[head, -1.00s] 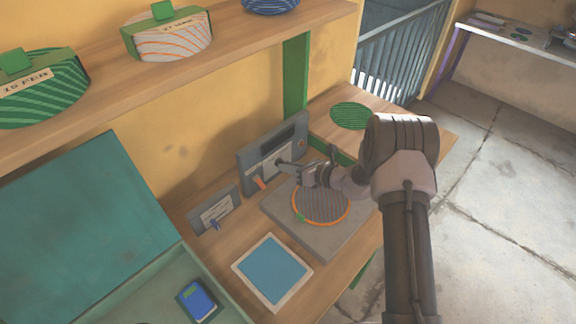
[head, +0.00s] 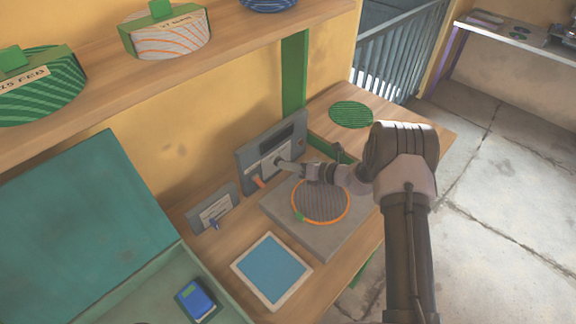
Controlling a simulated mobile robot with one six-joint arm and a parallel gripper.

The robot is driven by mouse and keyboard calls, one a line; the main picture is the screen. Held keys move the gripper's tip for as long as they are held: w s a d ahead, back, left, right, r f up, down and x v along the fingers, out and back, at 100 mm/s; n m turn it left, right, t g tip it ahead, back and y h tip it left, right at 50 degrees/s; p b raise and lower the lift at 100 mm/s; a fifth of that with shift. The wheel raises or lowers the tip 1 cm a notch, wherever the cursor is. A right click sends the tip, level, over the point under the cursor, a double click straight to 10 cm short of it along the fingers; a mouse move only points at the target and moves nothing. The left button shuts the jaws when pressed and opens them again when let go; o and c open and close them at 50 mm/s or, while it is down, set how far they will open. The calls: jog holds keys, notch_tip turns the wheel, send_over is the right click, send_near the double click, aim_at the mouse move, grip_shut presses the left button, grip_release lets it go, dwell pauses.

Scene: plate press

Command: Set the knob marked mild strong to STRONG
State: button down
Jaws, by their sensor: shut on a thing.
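The grey press panel (head: 247,160) stands upright at the back of the wooden bench, with a pale label area on its face. An orange lever (head: 259,182) sticks out at the panel's lower left, just left of my gripper.
The grey press base (head: 335,240) bears a round ribbed plate with an orange rim (head: 321,222). A smaller grey panel with a blue lever (head: 213,212) stands left. A blue-topped pad (head: 271,271) lies in front. A shelf (head: 250,32) runs overhead. A green disc (head: 351,114) lies behind.

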jog(key=c, duration=1.5)
grip_release()
jog(key=shift+o, duration=0.2)
jog(key=p+v, duration=0.3)
jog(key=v, duration=1.4)
jog(key=shift+s+d+r, duration=0.15)
